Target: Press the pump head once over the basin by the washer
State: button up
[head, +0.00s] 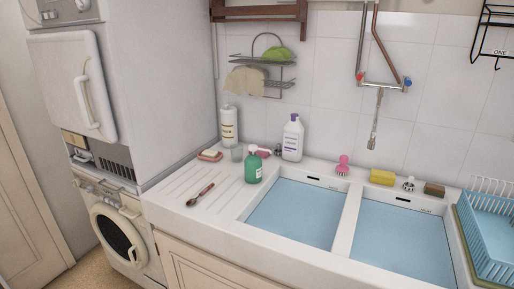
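A green bottle (253,169) stands upright on the white counter, near the back left corner of the left basin. The left basin (295,213), the one closer to the washer (123,235), has a light blue interior. The washer stands at the left with a round dark door under a stacked white machine. My gripper is not in the head view, so its state does not show.
A white bottle (292,140), a white canister (228,125), a clear cup (237,152) and a soap dish (210,156) stand near the green bottle. A brush (201,195) lies on the ridged drainboard. The right basin (400,240) and blue dish rack (490,235) are at the right.

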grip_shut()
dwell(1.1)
